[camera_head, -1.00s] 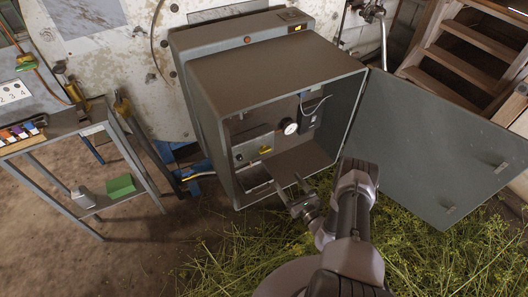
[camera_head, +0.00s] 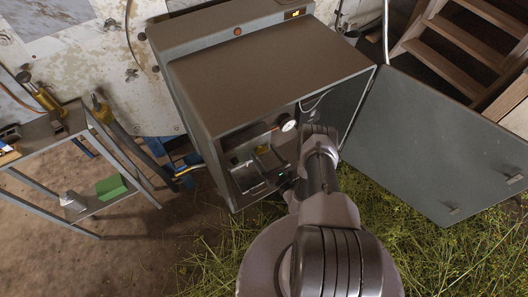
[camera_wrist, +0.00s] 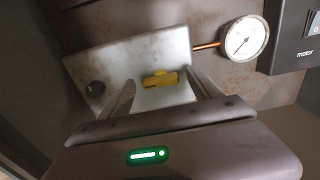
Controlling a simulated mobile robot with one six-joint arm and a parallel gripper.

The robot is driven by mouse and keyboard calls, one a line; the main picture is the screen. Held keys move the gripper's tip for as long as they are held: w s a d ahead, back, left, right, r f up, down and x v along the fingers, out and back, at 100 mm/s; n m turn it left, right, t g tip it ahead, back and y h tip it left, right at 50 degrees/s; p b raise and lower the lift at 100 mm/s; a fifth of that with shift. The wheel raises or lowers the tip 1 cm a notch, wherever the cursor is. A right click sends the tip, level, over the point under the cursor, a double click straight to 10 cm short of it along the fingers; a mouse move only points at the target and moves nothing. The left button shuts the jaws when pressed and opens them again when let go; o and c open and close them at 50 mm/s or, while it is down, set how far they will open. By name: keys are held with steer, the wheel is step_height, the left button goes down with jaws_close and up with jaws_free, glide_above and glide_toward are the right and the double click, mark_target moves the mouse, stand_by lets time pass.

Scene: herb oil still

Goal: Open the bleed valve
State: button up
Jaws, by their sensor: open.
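The bleed valve appears to be the small yellow handle (camera_wrist: 160,79) on a pale, stained metal plate (camera_wrist: 112,62) inside the open grey cabinet (camera_head: 270,75). In the head view the yellow handle (camera_head: 262,149) is small and partly hidden near my gripper. My gripper (camera_wrist: 160,84) is open and empty. In the wrist view its two fingers stand to the left and right of the yellow handle, and the handle shows between their tips. I cannot tell whether they reach it in depth. My gripper (camera_head: 270,168) is inside the cabinet opening in the head view.
A round gauge (camera_wrist: 243,38) on a copper pipe and a dark motor switch box (camera_wrist: 297,35) are right of the plate. The cabinet door (camera_head: 430,150) stands open at right. A metal table (camera_head: 75,125) stands at left. Cut plants cover the floor below.

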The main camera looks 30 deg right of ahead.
steer(key=c, duration=1.4)
steer(key=shift+m, duration=0.3)
steer(key=m+b, duration=0.4)
steer(key=m, duration=0.2)
steer(key=m+b, duration=0.4)
steer(key=m, duration=0.3)
steer(key=shift+d+f+m, duration=0.2)
steer(key=shift+m, duration=0.1)
steer(key=shift+o, duration=0.2)
steer(key=shift+m+b, duration=0.55)
steer(key=shift+m, duration=1.55)
